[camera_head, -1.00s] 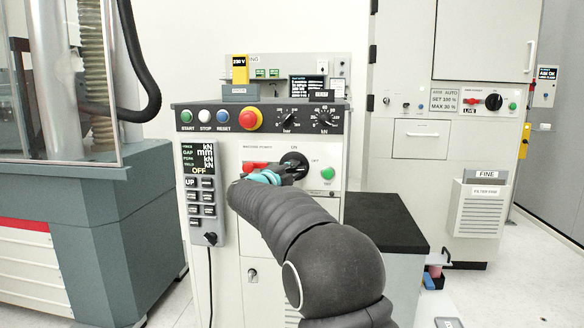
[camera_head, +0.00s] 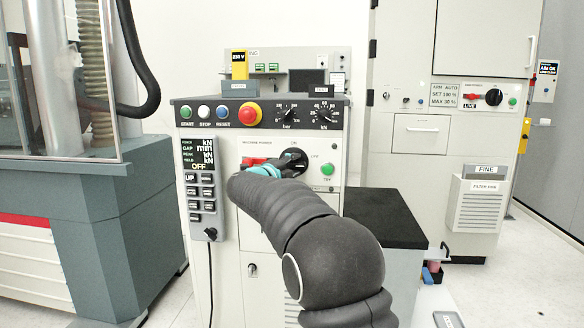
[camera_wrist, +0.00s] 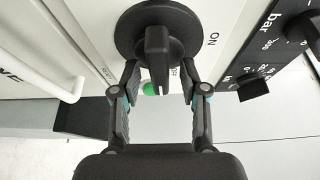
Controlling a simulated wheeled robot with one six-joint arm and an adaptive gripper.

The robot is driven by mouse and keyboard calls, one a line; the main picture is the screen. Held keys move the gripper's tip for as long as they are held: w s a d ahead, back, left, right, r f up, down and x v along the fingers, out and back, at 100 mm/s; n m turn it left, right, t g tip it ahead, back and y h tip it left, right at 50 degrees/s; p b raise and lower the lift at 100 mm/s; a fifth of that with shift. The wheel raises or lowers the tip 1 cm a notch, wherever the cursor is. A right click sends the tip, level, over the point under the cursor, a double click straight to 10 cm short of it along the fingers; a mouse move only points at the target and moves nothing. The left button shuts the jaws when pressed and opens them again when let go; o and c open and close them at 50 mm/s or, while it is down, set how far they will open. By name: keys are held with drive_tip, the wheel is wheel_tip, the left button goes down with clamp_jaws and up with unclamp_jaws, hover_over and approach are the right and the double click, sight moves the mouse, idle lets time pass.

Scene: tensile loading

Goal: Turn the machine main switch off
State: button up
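The main switch, a black rotary switch, is on the white machine console; its disc (camera_head: 293,153) shows past my gripper, with ON above and OFF at the right. The wrist view shows its disc (camera_wrist: 128,35) and bar handle (camera_wrist: 157,50) close up. The handle lies crosswise to the direction of the ON label, with its end towards the gripper. My gripper (camera_wrist: 158,82) is open, with one finger on each side of the handle and gaps visible. In the head view my gripper (camera_head: 280,170) partly hides the switch.
A red part (camera_head: 253,162) sits left of the switch and a green button (camera_head: 327,169) right of it. Above are a red emergency stop (camera_head: 249,115) and dials. A pendant (camera_head: 200,190) hangs at the left. Another cabinet switch (camera_head: 494,97) is far right.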

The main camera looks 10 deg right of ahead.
drive_tip(key=shift+a, duration=0.1)
drive_tip(key=v, duration=1.2)
